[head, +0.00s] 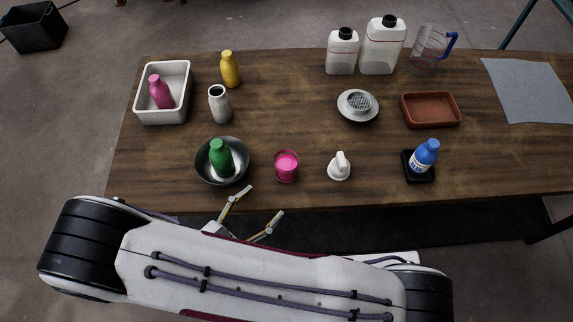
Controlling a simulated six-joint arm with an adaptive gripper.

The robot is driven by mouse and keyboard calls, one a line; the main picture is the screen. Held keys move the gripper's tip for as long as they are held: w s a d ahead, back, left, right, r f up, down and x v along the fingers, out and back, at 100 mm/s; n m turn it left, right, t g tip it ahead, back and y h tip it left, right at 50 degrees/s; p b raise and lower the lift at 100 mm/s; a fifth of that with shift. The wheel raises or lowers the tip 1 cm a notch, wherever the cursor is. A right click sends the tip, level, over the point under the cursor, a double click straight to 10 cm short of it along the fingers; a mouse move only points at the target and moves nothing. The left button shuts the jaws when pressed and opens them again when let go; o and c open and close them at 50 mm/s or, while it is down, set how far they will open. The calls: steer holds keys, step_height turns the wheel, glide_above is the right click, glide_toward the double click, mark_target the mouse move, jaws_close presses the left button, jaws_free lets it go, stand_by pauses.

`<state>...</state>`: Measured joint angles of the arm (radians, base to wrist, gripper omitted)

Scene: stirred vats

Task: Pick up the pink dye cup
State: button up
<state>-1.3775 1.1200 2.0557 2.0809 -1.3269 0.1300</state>
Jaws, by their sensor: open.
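The pink dye cup (286,167) stands upright near the front edge of the wooden table, with a bright pink top. To its left is a dark metal bowl with a green bottle, and to its right a small white object. My gripper (265,199) is at the table's front edge, below and left of the cup in the picture. Its two fingers are spread wide with nothing between them. It is apart from the cup. My arm covers the space in front of the table.
The metal bowl (237,179) holds the green bottle (220,156). The white object (340,168) has a raised knob. Behind the cup, the middle of the wooden table (285,120) is clear.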

mark_target(281, 175)
steer(key=shift+w+d+r+n+t, duration=0.2)
steer(key=shift+w+d+n+t, duration=0.4)
steer(key=shift+w+d+t, duration=0.1)
steer(key=shift+w+d+r+n+t, duration=0.15)
steer(key=shift+w+d+n+t, duration=0.45)
steer(key=shift+t, duration=0.1)
steer(key=shift+x, duration=1.2)
steer(key=shift+a, duration=0.1)
steer(key=shift+w, duration=0.1)
steer(key=shift+w+d+r, duration=0.1)
steer(key=shift+w+d, duration=0.2)
steer(key=shift+w, duration=0.35)
steer(key=shift+w+d+r, duration=0.15)
steer(key=shift+w+d, duration=0.15)
steer(key=shift+w, duration=0.35)
steer(key=shift+x, duration=1.2)
steer(key=shift+a, duration=0.1)
steer(key=shift+c, duration=0.3)
